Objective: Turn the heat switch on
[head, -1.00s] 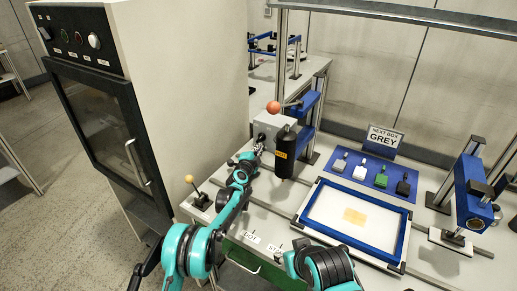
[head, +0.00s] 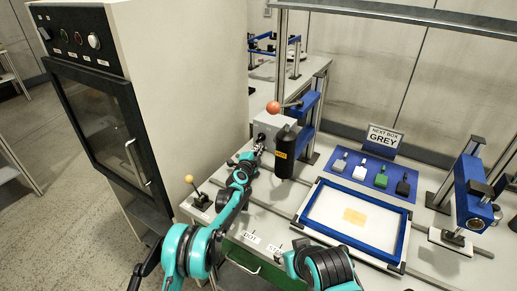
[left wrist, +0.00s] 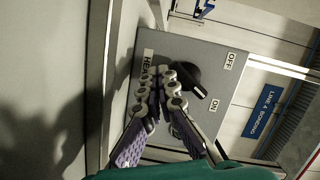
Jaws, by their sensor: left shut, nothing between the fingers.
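The heat switch is a black rotary knob (left wrist: 188,80) on a grey box (left wrist: 195,55) with HEAT, OFF and ON labels. In the left wrist view its handle points to the lower right, nearer the ON label (left wrist: 215,104) than the OFF label (left wrist: 230,61). The grey box also shows in the head view (head: 270,124), behind the black cylinder. My left gripper (left wrist: 164,74) is shut and empty. Its fingertips are close beside the knob and overlap its left side in the picture; I cannot tell whether they touch. In the head view the left gripper (head: 258,148) is at the box front. My right gripper is out of view.
A black cylinder (head: 285,152) and a red-balled lever (head: 273,107) stand right of my left gripper. A yellow-balled lever (head: 190,180) is at the table's left end. A blue-framed tray (head: 318,230) lies on the table. A tall cabinet (head: 185,80) stands left.

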